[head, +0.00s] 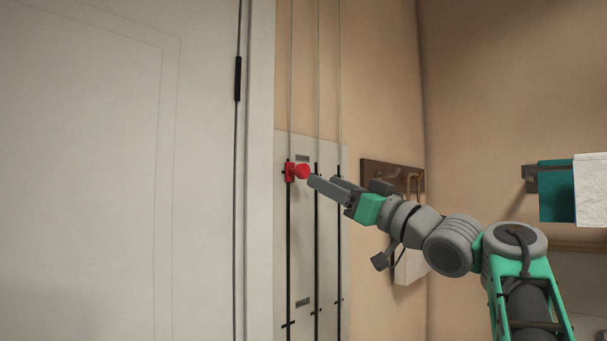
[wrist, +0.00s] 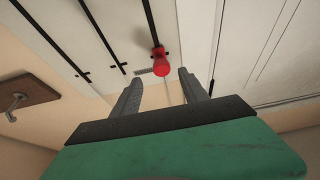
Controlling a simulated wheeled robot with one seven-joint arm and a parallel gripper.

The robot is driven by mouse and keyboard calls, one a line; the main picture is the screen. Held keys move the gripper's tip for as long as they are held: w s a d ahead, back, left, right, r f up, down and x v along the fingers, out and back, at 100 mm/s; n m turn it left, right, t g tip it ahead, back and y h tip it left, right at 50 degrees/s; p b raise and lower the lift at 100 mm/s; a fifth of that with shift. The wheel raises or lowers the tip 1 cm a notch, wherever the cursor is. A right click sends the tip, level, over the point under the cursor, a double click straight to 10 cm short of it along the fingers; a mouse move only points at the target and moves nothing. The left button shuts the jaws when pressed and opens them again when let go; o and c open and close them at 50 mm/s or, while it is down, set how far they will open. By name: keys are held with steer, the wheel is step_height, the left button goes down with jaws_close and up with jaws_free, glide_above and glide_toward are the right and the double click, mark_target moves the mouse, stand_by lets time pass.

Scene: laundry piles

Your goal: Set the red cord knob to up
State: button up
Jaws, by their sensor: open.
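The red cord knob (head: 301,171) sits on the leftmost of the dark vertical tracks on a pale wall panel (head: 303,240), near the track's upper end, just below the upper small label. My gripper (head: 313,182) is just right of the knob in the head view, its fingers pointing at it. In the wrist view the knob (wrist: 161,66) shows ahead of and between the two spread fingertips (wrist: 166,84). The gripper is open and nothing is between its fingers. The knob looks apart from the fingers.
Two more dark tracks (head: 316,240) run beside the knob's track, with thin cords above. A white door (head: 90,180) stands left of the panel. A wooden hook board (head: 392,175) is on the wall behind my arm. A rail with teal and white cloths (head: 556,190) is at right.

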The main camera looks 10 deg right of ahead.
mark_target(306, 173)
steer(key=p+x, duration=0.3)
steer(key=x, duration=0.4)
steer(key=shift+a+r, duration=0.15)
steer(key=shift+r, duration=0.05)
steer(key=shift+w+a, duration=0.15)
steer(key=shift+w, duration=0.05)
jaws_close()
stand_by(0.9)
